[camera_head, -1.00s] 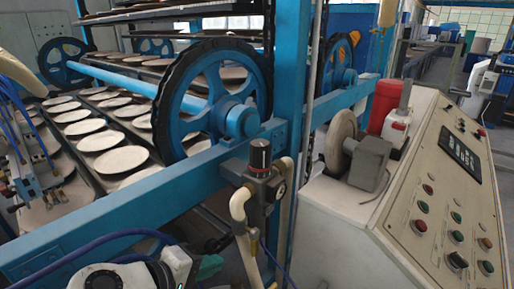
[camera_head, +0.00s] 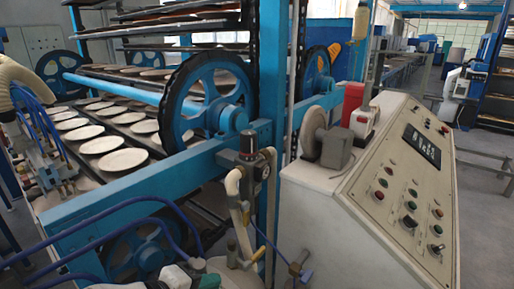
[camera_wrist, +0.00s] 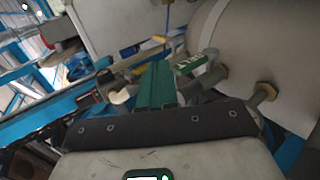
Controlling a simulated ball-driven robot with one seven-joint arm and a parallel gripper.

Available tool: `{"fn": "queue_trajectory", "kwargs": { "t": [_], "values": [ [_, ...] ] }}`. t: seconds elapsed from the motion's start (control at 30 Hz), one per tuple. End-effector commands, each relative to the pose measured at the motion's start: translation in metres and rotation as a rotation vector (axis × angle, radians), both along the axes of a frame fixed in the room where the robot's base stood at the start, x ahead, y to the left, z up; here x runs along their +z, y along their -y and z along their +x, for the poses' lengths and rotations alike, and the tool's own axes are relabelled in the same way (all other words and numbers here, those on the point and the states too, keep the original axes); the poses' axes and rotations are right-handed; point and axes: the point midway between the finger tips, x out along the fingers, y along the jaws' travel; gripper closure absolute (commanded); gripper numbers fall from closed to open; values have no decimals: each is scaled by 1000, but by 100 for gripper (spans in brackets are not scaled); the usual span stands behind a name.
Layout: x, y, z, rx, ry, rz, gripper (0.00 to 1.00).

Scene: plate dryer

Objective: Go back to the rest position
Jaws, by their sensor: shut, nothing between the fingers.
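My gripper (camera_wrist: 160,82) shows its green fingers together in the middle of the wrist view, with nothing between them. A large pale cylinder (camera_wrist: 262,50) with pipe fittings lies behind and to the right of the fingers. In the head view, part of my white and green arm end shows low at the bottom edge, in front of the blue dryer frame (camera_head: 112,194). The fingertips are not clear there. I cannot tell how far the fingers are from the fittings.
The control panel (camera_head: 395,185) with several buttons stands at the right. Plates (camera_head: 122,159) lie on the dryer racks at the left, beside a big blue wheel (camera_head: 210,100). An air regulator with pipes (camera_head: 250,170) hangs on the frame. Open floor (camera_head: 485,215) shows at far right.

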Motion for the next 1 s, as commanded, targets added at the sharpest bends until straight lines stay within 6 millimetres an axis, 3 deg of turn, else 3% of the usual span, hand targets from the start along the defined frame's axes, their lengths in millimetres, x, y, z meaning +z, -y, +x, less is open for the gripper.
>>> {"fn": "queue_trajectory", "kwargs": {
  "t": [0.37,0.57,0.63,0.77,0.9,1.0],
  "values": [
    [-50,62,1,-76,-83,84,100],
    [-94,122,-9,-157,-155,177,100],
    [-114,151,-18,-200,-188,224,100],
    [-158,220,-52,-314,-256,352,100],
    [-195,287,-108,-456,-315,517,100],
    [-212,323,-154,-557,-341,638,100]
  ]
}}
